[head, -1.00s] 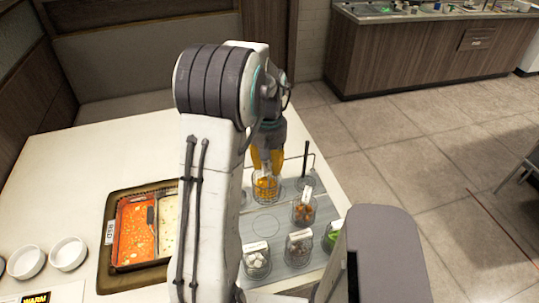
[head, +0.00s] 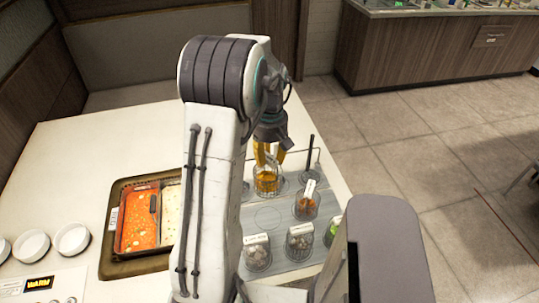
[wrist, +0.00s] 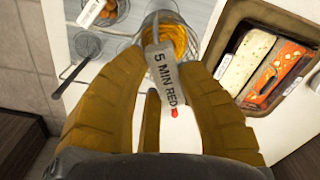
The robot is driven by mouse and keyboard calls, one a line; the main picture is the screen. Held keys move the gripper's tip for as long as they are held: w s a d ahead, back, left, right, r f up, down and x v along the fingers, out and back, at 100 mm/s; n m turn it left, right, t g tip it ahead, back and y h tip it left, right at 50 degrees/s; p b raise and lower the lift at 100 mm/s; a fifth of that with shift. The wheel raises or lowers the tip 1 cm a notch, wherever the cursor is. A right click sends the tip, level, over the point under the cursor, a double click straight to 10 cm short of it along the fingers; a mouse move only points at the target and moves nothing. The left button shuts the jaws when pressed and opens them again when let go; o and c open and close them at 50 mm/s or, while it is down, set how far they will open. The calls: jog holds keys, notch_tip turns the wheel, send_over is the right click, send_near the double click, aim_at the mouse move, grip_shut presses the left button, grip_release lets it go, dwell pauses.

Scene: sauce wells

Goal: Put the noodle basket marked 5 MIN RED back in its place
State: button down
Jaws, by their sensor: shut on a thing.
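My gripper (wrist: 165,100) has yellow fingers, shut on the grey tag handle (wrist: 166,78) of the noodle basket marked 5 MIN RED. The clear, round basket (wrist: 172,35) with orange-yellow contents hangs below the fingers. In the head view my gripper (head: 269,155) points down over the far left part of the grey rack (head: 247,222), with the basket (head: 267,183) beneath it, looking upright. I cannot tell whether the basket's bottom touches the rack. A bare ring (head: 267,217) shows on the rack just in front of the basket.
Several labelled baskets stand on the rack, including one with orange pieces (head: 306,207) and one with pale pieces (head: 257,253). A dark-handled strainer (head: 309,165) stands at the far right. A brown-rimmed tray (head: 112,225) with red and cream food lies left, near white bowls (head: 72,239).

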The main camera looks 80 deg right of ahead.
aim_at(269, 169)
notch_tip(269, 169, down, 17)
jog(key=b, duration=1.3)
dwell(0.6)
jog(key=shift+f+b, duration=0.45)
jog(key=shift+b, duration=0.1)
dwell(0.8)
grip_release()
dwell(0.7)
jog(key=shift+r, duration=0.25)
dwell(0.3)
jog(key=shift+r+p, duration=4.3)
jog(key=shift+r, duration=1)
